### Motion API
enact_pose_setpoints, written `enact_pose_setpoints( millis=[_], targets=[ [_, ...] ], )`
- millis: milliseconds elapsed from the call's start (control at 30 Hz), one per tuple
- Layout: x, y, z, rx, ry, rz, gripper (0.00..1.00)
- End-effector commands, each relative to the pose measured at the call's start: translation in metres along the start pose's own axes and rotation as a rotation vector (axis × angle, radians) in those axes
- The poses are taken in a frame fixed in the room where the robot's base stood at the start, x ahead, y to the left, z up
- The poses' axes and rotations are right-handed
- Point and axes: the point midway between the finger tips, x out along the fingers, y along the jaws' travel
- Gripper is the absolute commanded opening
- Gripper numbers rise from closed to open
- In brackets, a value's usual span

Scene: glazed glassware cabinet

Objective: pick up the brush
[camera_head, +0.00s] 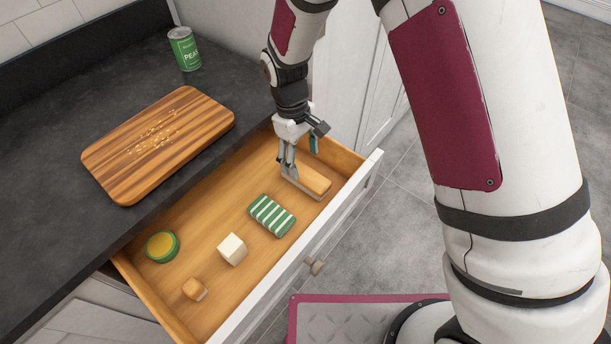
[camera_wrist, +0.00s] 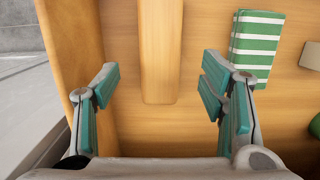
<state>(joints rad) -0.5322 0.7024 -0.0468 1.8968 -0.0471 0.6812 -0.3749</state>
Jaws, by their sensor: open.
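The brush (camera_head: 307,181) lies flat in the open drawer, a long light wooden block with a darker bristle edge along its underside. In the wrist view its plain wooden back (camera_wrist: 160,50) runs up the picture, in line with the gap between my fingers. My gripper (camera_head: 288,165) is open and points down into the drawer by the brush's left end. I cannot tell the exact height of the fingertips above the brush.
The drawer (camera_head: 215,211) also holds a green-and-white striped cloth bundle (camera_head: 272,215), a white cube (camera_head: 232,249), a green-rimmed round tin (camera_head: 162,246) and a small tan block (camera_head: 194,289). The drawer walls are close to my gripper. A cutting board (camera_head: 190,149) and can (camera_head: 184,49) stand on the counter.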

Motion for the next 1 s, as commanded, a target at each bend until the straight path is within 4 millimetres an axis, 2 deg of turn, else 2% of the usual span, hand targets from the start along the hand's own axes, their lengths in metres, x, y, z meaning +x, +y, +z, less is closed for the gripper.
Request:
enact_pose_setpoints(
  millis=[233, 500, 833, 1000],
  targets=[
    [0.018, 0.000, 0.002, -0.001, -0.003, 0.000, 0.65],
    [0.054, 0.000, 0.002, 0.000, -0.002, -0.001, 0.65],
    [0.060, 0.001, 0.002, 0.000, 0.000, 0.000, 0.65],
    [0.060, 0.001, 0.002, 0.000, 0.000, 0.000, 0.26]
  ],
)
